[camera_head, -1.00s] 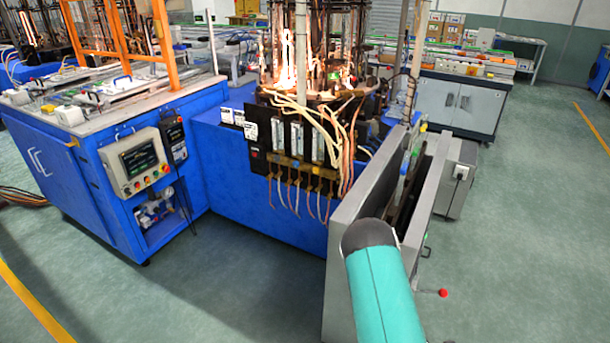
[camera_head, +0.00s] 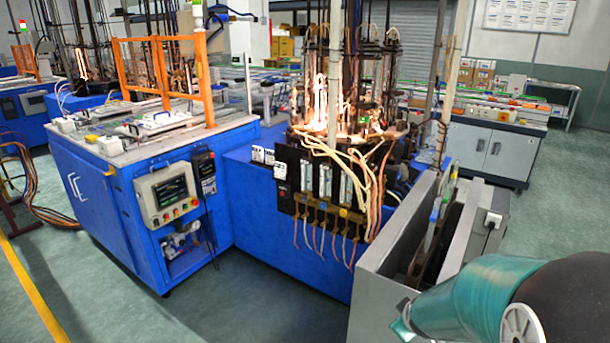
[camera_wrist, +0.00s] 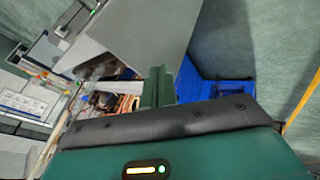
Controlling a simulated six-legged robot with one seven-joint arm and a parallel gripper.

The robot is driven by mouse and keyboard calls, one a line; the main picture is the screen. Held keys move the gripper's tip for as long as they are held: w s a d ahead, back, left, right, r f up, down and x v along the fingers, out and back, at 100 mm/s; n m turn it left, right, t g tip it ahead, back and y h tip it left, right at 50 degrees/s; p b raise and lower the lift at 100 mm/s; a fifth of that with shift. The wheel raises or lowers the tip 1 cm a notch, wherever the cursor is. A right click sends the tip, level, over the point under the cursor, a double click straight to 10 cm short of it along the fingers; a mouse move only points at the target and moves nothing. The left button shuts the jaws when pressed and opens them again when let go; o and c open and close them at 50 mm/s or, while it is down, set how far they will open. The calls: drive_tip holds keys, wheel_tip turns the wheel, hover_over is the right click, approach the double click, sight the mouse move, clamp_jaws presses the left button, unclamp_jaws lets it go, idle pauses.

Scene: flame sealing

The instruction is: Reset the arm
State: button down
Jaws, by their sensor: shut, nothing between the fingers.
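My arm (camera_head: 500,295) shows as a teal link with a dark joint and a white disc at the lower right of the head view. It stands in front of the grey metal cabinet (camera_head: 385,285) and hides part of it. In the wrist view my gripper (camera_wrist: 158,86) is a narrow dark green shape above the black-edged green wrist housing. It is shut and empty. The wrist view is tilted, with a grey panel beyond the gripper. I cannot clearly make out the fingertips in the head view.
The flame machine (camera_head: 335,120) glows behind hoses and a blue base. A blue workbench (camera_head: 110,215) with a control panel (camera_head: 167,193) stands at left. Grey cabinets (camera_head: 490,150) stand at back right. Green floor (camera_head: 240,310) is open in front, with a yellow line at left.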

drive_tip(key=s+a+r+m, duration=0.3)
drive_tip(key=s+a+r, duration=0.1)
drive_tip(key=s+r, duration=0.5)
drive_tip(key=s+a+r+m+g+y, duration=0.1)
drive_tip(key=s+a+r+m, duration=0.3)
drive_tip(key=s+r, duration=0.5)
drive_tip(key=s, duration=0.2)
drive_tip(key=shift+s+a+r+g+y, duration=0.3)
drive_tip(key=shift+s, duration=0.05)
